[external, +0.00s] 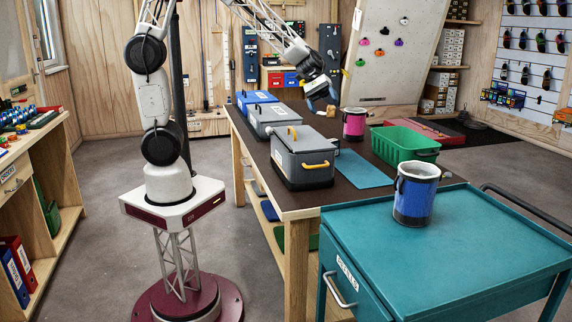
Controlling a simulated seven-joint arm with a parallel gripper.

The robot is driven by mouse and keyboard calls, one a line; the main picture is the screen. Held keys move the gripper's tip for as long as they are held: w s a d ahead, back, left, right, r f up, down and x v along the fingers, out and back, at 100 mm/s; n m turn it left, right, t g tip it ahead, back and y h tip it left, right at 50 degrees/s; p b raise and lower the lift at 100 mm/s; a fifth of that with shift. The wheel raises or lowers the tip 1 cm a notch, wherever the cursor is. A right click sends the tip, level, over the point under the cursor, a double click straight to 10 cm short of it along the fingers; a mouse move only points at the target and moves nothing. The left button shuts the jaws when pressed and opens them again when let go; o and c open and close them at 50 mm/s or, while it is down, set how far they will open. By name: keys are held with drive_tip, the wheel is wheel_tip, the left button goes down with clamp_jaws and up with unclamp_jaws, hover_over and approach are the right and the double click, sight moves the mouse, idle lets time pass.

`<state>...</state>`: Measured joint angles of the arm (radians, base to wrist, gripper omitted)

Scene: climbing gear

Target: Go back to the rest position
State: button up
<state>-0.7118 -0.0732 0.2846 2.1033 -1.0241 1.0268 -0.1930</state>
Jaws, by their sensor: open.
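My gripper (322,101) hangs at the end of my raised arm, above the far part of the brown-topped workbench (345,188). It is open, with nothing visible between its fingers. It appears left of and higher than the pink chalk bag (354,125) in the picture. Fine detail at the fingertips is too small to tell.
A grey box with a yellow handle (303,160), a grey box (271,119), a blue box (257,99) and a green crate (405,147) are on the bench. A blue mat (360,170) lies bare. A teal cart (455,255) bears a blue chalk bag (414,200).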

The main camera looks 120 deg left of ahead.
drive_tip(key=s+d+r+m+g+y, duration=0.1)
drive_tip(key=s+d+r+m, duration=0.15)
drive_tip(key=d, duration=0.45)
drive_tip(key=s+d+r+m+g, duration=0.1)
drive_tip(key=s+d+m+g, duration=0.1)
drive_tip(key=s+d+m, duration=0.35)
drive_tip(key=s+d+r+m+g+y, duration=0.1)
drive_tip(key=s+d+r, duration=0.1)
drive_tip(key=d, duration=0.6)
drive_tip(key=s+d+m+y, duration=0.2)
drive_tip(key=s+d+m, duration=0.2)
drive_tip(key=s, duration=0.3)
drive_tip(key=s+d+r+m+y, duration=0.1)
drive_tip(key=s+d+m+y, duration=0.1)
drive_tip(key=s+d+m, duration=0.3)
drive_tip(key=shift+s+d, duration=0.15)
drive_tip(key=shift+s, duration=1.05)
